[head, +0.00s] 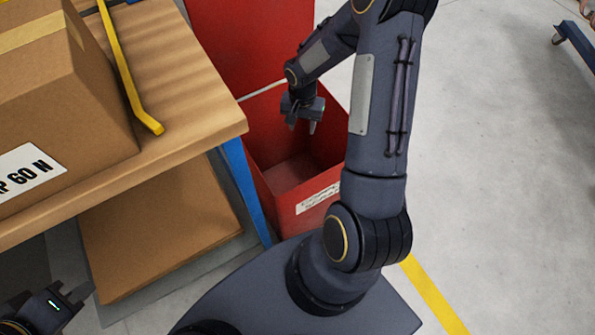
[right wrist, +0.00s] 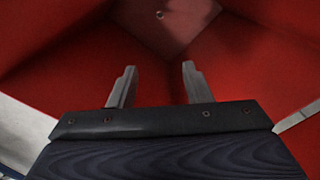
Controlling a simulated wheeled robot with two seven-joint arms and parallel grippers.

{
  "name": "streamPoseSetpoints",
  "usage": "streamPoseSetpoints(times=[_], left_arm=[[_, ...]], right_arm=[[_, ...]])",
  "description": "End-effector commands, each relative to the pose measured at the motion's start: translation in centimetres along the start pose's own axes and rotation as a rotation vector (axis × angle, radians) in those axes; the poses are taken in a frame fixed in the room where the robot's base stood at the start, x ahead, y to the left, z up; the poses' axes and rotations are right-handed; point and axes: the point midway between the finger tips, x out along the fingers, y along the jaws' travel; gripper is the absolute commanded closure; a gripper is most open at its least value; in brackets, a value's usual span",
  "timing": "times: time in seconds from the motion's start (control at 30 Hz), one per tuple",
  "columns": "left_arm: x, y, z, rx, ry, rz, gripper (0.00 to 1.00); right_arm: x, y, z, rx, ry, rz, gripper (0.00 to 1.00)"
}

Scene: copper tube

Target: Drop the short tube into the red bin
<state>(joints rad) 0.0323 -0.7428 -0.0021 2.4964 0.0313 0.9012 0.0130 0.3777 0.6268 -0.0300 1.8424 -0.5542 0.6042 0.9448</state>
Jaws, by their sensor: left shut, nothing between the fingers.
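The red bin (head: 275,200) stands on the floor to the right of the workbench, with its lid raised at the back and a white label on its front. My right gripper (head: 302,125) points down over the bin's opening. In the right wrist view its two fingers (right wrist: 154,88) are apart with nothing between them. A small round thing (right wrist: 159,15), perhaps the short tube seen end-on, shows against the bin's floor, clear of the fingers. I cannot tell for sure what it is. My left gripper (head: 82,293) is shut and empty at the lower left, partly out of view.
The wooden workbench (head: 185,95) carries a large cardboard box (head: 75,95) and a yellow bar (head: 130,75). A brown board (head: 160,225) lies on the lower shelf. My right arm crosses the bin's right side. Open grey floor with a yellow line (head: 435,295) lies to the right.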

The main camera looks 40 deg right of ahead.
Motion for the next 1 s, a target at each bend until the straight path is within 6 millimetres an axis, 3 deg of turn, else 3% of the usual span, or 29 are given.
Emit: streamPoseSetpoints(times=[0.23,0.5,0.7,1.0], left_arm=[[-0.2,0.1,-0.1,0.000,0.000,0.000,1.00],[-1.2,0.6,-0.6,0.000,0.000,0.000,1.00],[-1.6,0.8,-0.8,0.000,0.000,0.000,1.00],[-1.6,0.8,-0.8,0.000,0.000,0.000,1.00]], right_arm=[[-0.7,0.0,0.0,0.000,0.002,-0.001,0.55],[-5.2,0.0,-0.1,-0.001,0.004,-0.002,0.55],[-7.4,0.0,0.0,0.000,0.002,0.000,0.55],[-7.8,0.0,0.0,0.000,0.000,0.000,0.55]])
